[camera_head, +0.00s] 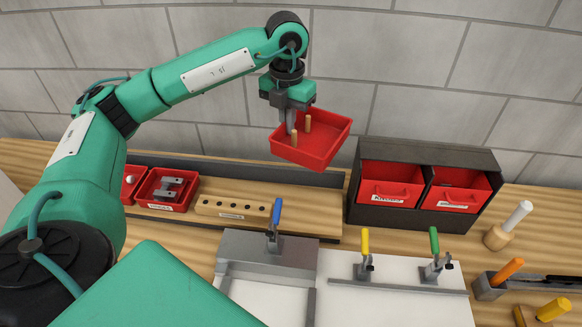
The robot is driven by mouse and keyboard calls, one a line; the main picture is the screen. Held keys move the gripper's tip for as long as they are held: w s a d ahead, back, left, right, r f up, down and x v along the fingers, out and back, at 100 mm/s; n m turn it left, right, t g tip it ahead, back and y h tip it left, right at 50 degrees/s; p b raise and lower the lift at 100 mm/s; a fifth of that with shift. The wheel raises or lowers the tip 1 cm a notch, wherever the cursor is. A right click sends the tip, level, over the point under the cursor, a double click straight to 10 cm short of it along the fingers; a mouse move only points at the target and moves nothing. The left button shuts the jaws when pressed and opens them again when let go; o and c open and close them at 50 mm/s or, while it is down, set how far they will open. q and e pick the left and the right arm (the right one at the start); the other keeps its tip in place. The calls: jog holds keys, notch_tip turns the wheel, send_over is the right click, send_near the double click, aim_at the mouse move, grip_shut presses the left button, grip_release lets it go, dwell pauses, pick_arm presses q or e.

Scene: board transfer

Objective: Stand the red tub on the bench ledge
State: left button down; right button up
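The bench ledge (323,221) is a wooden shelf strip with a dark back rail along the rear of the bench. Its right part, below the tub, is bare. My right gripper is not in view.
On the ledge stand a red tub with metal parts (166,190), part of another at far left, and a wooden block with holes (232,207). A dark cabinet with red drawers (423,186) stands right of the ledge. Clamps with coloured handles (364,255) stand in front.

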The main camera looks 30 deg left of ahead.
pick_arm(q)
notch_tip(320, 180, down, 13)
jog(key=p, duration=0.4)
jog(key=shift+f, duration=0.2)
jog(key=shift+f+b, duration=0.6)
jog(key=shift+b, duration=0.1)
jog(key=c, duration=1.7)
grip_release()
